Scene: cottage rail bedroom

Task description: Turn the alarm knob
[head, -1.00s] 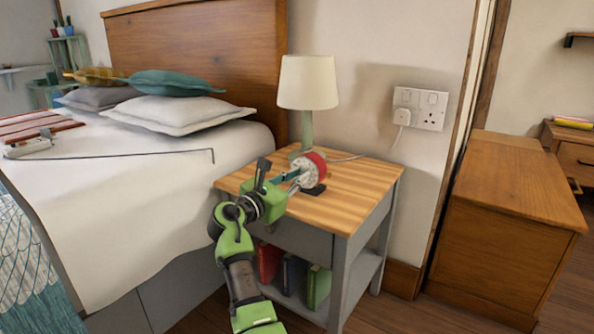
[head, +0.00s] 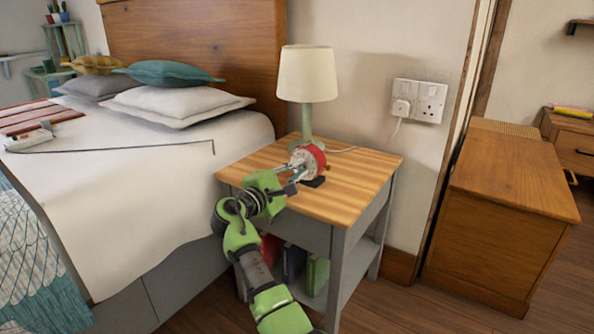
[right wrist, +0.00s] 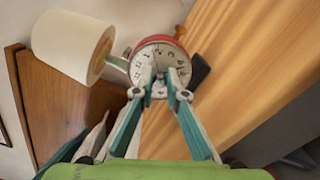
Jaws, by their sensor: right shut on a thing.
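The alarm clock (head: 319,158), with a red body and a pale dial, stands on the wooden bedside table. Its dial (right wrist: 147,63) faces the right wrist camera, with numerals around the edge. My right gripper (head: 294,172) reaches in from the front left to the dial. In the right wrist view the two fingertips (right wrist: 161,84) come close together at the lower middle of the dial. They are shut on the small knob there, which is mostly hidden between them. My left gripper is not in view.
A lamp (head: 308,76) stands just behind the clock on the bedside table (head: 350,194). A small dark object (head: 314,182) lies at the clock's foot. The bed (head: 140,190) is to the left. The tabletop's right side is clear.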

